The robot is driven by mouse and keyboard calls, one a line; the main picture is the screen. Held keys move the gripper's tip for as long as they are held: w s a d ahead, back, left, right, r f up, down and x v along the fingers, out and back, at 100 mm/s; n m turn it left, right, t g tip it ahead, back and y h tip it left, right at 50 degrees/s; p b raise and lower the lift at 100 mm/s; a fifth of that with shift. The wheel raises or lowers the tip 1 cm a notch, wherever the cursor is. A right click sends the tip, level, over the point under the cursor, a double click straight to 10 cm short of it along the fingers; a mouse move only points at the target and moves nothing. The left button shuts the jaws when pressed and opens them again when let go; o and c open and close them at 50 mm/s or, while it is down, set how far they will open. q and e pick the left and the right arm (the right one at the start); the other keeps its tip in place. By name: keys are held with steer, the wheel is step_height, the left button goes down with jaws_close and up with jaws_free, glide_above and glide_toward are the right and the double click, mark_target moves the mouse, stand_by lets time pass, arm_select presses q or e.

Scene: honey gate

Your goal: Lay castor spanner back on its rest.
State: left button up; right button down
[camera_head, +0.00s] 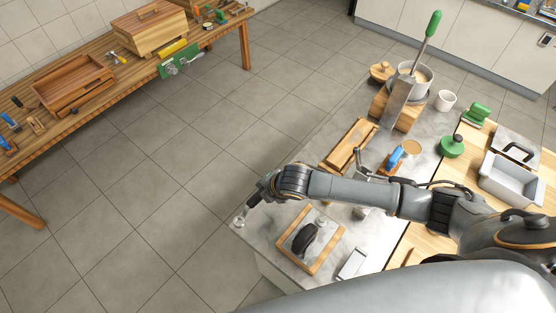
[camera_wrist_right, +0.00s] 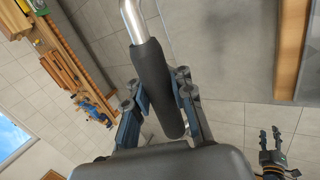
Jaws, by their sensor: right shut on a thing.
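The castor spanner shows in the right wrist view as a black handle (camera_wrist_right: 153,85) with a bent bright metal shaft (camera_wrist_right: 132,18). My right gripper (camera_wrist_right: 157,96) is shut around the handle, one finger on each side. In the head view my right gripper (camera_head: 257,196) is over the near left corner of the grey worktop, with a small metal end (camera_head: 239,220) below it. My left gripper (camera_wrist_right: 270,140) shows at the lower right of the right wrist view, its fingers apart and empty. I cannot tell which thing is the spanner's rest.
A wood-framed board (camera_head: 330,257) bearing a dark object (camera_head: 305,237) lies close to my right gripper. A wooden tray (camera_head: 350,146), a blue-handled tool (camera_head: 395,157) and a pot (camera_head: 424,83) stand farther along. A wooden bench (camera_head: 125,92) stands across open floor.

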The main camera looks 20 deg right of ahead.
steer(key=shift+s+a+n, duration=0.3)
steer(key=shift+s, duration=0.15)
arm_select(q)
steer(key=shift+s+a+f, duration=0.1)
steer(key=shift+s, duration=1)
arm_select(e)
steer(key=shift+s+y, duration=0.2)
steer(key=shift+y, duration=0.1)
steer(key=shift+a+r+p, duration=0.1)
steer(key=shift+p, duration=0.35)
step_height(320, 180, down, 5)
steer(key=b, duration=0.3)
steer(key=shift+r, duration=0.15)
steer(key=shift+f+b, duration=0.6)
steer(key=shift+f, duration=0.15)
arm_select(q)
steer(key=f, duration=0.1)
steer(key=w+f, duration=0.1)
steer(key=f, duration=0.1)
steer(key=shift+f, duration=0.15)
steer(key=shift+s+r+p, duration=0.1)
steer(key=shift+r+p, duration=0.2)
